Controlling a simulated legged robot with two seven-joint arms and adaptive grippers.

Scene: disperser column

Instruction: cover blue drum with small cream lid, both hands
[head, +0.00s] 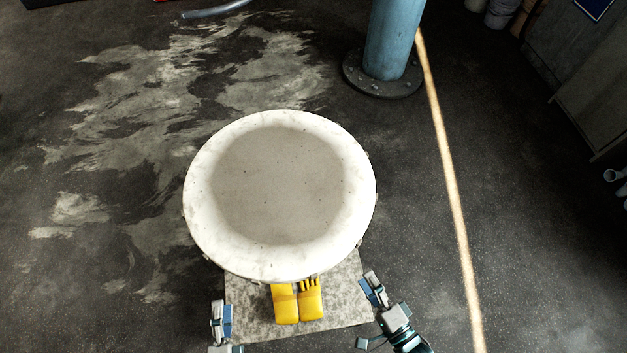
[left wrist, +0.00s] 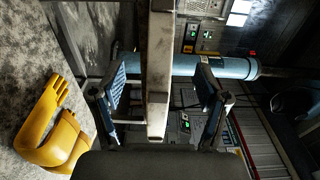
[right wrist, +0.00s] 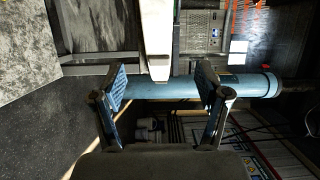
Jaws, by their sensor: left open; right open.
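A large round cream lid-like disc (head: 205,190) with a grey centre fills the middle of the head view. My left gripper (head: 221,318) is open near the front left of the table, and my right gripper (head: 374,288) is open at its right edge. In the left wrist view a pale, worn bar (left wrist: 158,70), perhaps the disc's edge, stands between the open fingers. In the right wrist view a cream edge (right wrist: 157,35) ends between the open fingers. I cannot tell whether either touches. I cannot identify a blue drum; it may be hidden under the disc.
A grey speckled table (head: 250,318) shows below the disc, with yellow gloves (head: 297,303) on it. A blue column (head: 392,40) on a dark bolted base stands behind to the right. A pale line (head: 447,160) runs along the floor at right. The stained floor at left is clear.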

